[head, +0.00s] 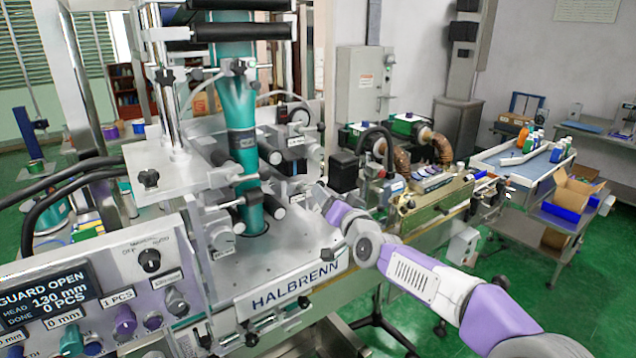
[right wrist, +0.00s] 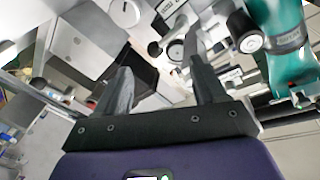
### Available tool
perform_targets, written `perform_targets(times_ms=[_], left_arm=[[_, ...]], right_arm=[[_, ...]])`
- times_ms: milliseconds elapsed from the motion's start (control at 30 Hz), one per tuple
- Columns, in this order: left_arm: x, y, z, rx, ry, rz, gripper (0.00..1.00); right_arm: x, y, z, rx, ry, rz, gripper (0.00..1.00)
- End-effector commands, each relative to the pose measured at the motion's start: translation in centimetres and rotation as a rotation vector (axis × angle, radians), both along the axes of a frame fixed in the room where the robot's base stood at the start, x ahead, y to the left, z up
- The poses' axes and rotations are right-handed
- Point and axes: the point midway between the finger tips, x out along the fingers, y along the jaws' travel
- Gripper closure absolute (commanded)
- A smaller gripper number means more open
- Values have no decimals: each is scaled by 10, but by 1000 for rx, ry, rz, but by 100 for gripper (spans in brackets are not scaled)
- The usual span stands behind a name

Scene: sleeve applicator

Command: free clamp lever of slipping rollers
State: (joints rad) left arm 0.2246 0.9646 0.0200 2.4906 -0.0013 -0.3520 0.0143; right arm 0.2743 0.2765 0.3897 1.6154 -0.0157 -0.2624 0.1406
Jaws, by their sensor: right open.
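The teal sleeve film (head: 236,105) runs down through the machine between dark rollers. An upper roller (head: 270,154) and a lower roller (head: 274,207) with pale end caps sit right of the film. A dark roller with a white end (right wrist: 248,38) and the film (right wrist: 284,45) also show in the right wrist view. My right gripper (head: 318,192) is just right of these rollers. In the right wrist view its two dark fingers (right wrist: 160,75) stand apart with nothing visibly gripped. I cannot surely pick out the clamp lever among the small fittings by the rollers. My left gripper is out of view.
A control panel (head: 100,290) with knobs and a display reading "GUARD OPEN" stands at the left. The metal deck (head: 262,268) marked HALBRENN lies below the rollers. A conveyor (head: 430,205) with brown hoses extends right. A bottle table (head: 530,170) stands farther back.

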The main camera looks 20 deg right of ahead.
Motion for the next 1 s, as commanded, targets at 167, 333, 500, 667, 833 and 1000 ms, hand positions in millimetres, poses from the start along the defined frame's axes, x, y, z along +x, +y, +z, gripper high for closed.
perform_targets(times_ms=[167, 333, 500, 667, 833, 1000], left_arm=[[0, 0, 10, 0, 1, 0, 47], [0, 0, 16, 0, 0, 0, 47], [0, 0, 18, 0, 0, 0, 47], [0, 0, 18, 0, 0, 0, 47], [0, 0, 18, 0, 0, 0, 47], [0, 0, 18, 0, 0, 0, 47]], right_arm=[[28, 5, 1, 2, 2, 3, 30], [49, 7, 0, 2, 2, 2, 30], [61, 8, 0, 0, 2, 1, 30], [64, 8, -1, -1, 2, 1, 30], [64, 8, -1, -1, 2, 1, 30], [64, 8, -1, -1, 2, 1, 56]])
